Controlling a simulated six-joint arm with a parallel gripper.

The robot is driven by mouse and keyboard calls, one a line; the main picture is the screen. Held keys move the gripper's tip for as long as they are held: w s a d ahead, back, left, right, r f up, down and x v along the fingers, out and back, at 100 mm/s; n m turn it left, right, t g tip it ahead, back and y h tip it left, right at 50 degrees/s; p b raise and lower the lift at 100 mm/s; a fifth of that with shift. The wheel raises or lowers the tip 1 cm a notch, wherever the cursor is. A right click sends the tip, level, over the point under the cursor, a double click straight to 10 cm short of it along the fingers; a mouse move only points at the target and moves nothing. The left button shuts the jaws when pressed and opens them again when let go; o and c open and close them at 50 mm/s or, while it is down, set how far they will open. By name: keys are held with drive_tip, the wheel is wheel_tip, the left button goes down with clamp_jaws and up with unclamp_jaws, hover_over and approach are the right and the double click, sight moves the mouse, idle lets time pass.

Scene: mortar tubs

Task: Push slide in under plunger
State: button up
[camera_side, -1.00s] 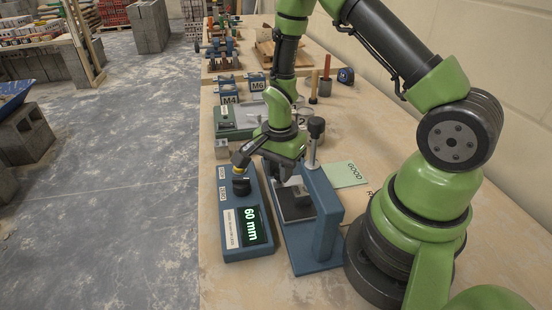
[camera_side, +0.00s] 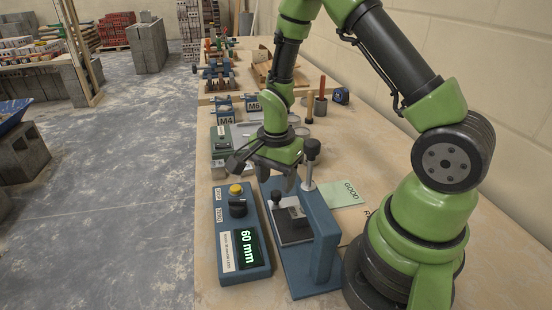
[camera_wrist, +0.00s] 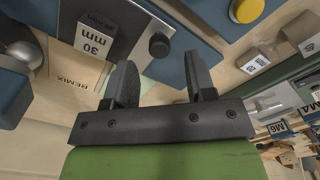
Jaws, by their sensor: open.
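The blue press stand (camera_side: 325,245) is on the bench, with its dark-knobbed plunger (camera_side: 312,150) upright at its right. The slide (camera_side: 293,233), a dark plate with a black knob (camera_side: 276,199), lies on the stand's base. The knob also shows in the wrist view (camera_wrist: 158,45). A pale metal block (camera_side: 291,208) sits on the slide; the wrist view reads "30 mm" on it (camera_wrist: 95,35). My gripper (camera_side: 282,186) is above the slide's far end, fingers apart and empty. In the wrist view its two fingers (camera_wrist: 163,80) are apart, with nothing between them.
Left of the stand is a blue control box (camera_side: 232,200) with a yellow button (camera_side: 236,189), black dial and a "60 mm" display. A green "GOOD" mat (camera_side: 342,194) lies right of the stand. A "REMIX" mat (camera_wrist: 80,72) shows in the wrist view. Labelled blocks (camera_wrist: 255,60) stand nearby.

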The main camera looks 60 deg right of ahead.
sight(276, 192)
wheel_tip(276, 192, up, 6)
drive_tip(key=shift+r, duration=0.25)
drive_tip(key=shift+c, duration=0.2)
wheel_tip(276, 192, down, 10)
drive_tip(key=y, duration=0.4)
drive_tip(key=shift+d, duration=0.15)
idle(0.4)
drive_tip(key=shift+c, duration=0.4)
clamp_jaws()
drive_tip(key=shift+y, duration=0.3)
drive_tip(key=shift+s+a, duration=1.45)
drive_tip(key=shift+a, duration=0.1)
